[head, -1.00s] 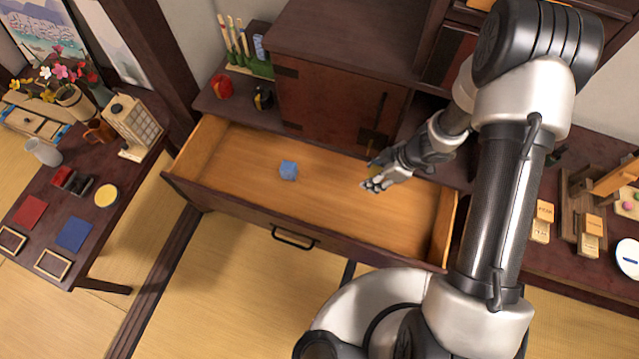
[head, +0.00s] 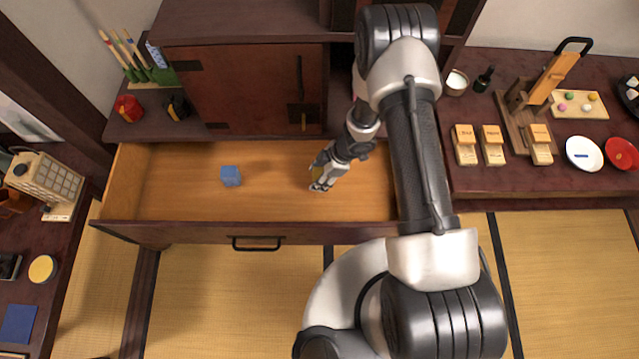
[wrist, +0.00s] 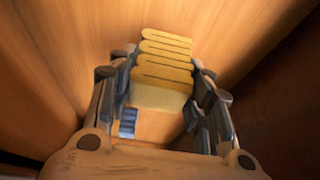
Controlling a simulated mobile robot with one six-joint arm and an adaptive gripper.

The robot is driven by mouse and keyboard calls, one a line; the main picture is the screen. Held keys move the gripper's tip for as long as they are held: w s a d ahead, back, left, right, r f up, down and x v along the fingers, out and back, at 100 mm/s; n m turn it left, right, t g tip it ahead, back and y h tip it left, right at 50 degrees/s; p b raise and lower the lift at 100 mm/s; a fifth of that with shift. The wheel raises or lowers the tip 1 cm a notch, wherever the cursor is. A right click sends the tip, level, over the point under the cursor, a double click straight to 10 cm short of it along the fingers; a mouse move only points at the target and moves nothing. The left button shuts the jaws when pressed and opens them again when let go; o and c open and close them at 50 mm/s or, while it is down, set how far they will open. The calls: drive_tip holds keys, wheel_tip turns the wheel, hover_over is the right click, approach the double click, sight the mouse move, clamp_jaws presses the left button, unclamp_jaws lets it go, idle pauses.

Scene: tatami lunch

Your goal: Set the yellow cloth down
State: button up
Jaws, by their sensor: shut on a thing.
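The yellow cloth (wrist: 163,62) is folded in several layers and sits between the fingers of my gripper (wrist: 160,90) in the wrist view. My gripper is shut on it. In the head view my gripper (head: 320,184) is over the right part of the open drawer (head: 270,205), and only a sliver of yellow (head: 317,173) shows beside the fingers. Whether the cloth touches the drawer floor I cannot tell. A blue folded piece (head: 230,176) lies in the left part of the drawer, apart from my gripper.
The drawer's front wall, with a dark handle (head: 257,244), and its side walls surround the gripper. The cabinet (head: 245,85) stands behind. Bare drawer floor lies between the blue piece and my gripper. Wooden blocks (head: 493,145) and plates stand on the right counter.

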drive_tip(key=shift+f+b, duration=0.85)
drive_tip(key=shift+f, duration=1.25)
drive_tip(key=shift+f, duration=0.15)
drive_tip(key=o, duration=1.1)
drive_tip(key=shift+r, duration=0.25)
drive_tip(key=p+v, duration=0.5)
drive_tip(key=v, duration=0.6)
drive_tip(key=shift+d+r+p, duration=0.15)
drive_tip(key=shift+r+p, duration=0.15)
drive_tip(key=shift+r, duration=0.1)
